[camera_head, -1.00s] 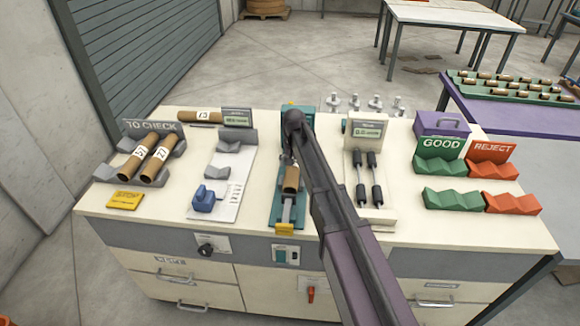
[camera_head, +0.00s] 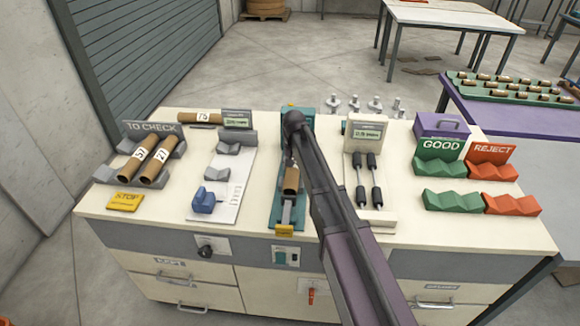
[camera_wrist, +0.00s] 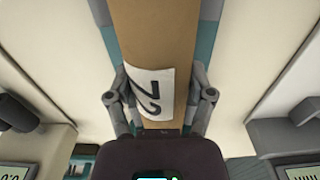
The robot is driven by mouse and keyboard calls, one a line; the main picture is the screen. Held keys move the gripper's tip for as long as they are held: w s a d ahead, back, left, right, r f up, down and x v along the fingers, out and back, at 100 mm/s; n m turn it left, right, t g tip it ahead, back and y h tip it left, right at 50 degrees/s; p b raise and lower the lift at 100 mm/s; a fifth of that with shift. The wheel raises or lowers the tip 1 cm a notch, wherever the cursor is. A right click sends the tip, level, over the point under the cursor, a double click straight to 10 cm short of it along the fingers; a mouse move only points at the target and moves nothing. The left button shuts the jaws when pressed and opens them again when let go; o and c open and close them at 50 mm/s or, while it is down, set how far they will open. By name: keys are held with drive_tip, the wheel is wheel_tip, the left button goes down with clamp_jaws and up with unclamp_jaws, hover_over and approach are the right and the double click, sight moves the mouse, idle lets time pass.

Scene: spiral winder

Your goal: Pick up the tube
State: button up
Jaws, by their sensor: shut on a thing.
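A brown cardboard tube (camera_head: 291,180) lies lengthwise along the teal fixture (camera_head: 288,223) in the middle of the bench; my arm hides much of it in the head view. In the wrist view the tube (camera_wrist: 150,45) runs up the picture, with a white numbered label on it. My gripper (camera_wrist: 160,92) has one finger on each side of the tube at the label, shut on it. I cannot tell whether the tube rests on the fixture or is slightly raised.
Two numbered tubes (camera_head: 148,158) lie in the grey TO CHECK rack at left, and another (camera_head: 200,118) lies behind. A measuring stand (camera_head: 367,135) is right of my arm. Green GOOD (camera_head: 452,198) and red REJECT (camera_head: 512,204) racks at right are empty.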

drive_tip(key=shift+s+r+p, duration=0.2)
drive_tip(key=shift+r+p, duration=0.2)
drive_tip(key=shift+r, duration=0.1)
wheel_tip(320, 180, up, 6)
drive_tip(key=p, duration=0.6)
drive_tip(key=shift+r, duration=0.1)
drive_tip(key=s, duration=1.9)
drive_tip(key=shift+s+a+f, duration=0.2)
drive_tip(key=shift+s+a, duration=0.1)
drive_tip(key=shift+a, duration=0.05)
drive_tip(key=shift+s+r, duration=0.2)
drive_tip(key=shift+s, duration=0.3)
drive_tip(key=shift+r, duration=0.1)
wheel_tip(320, 180, up, 9)
drive_tip(key=p, duration=0.9)
idle(0.5)
drive_tip(key=shift+f, duration=0.2)
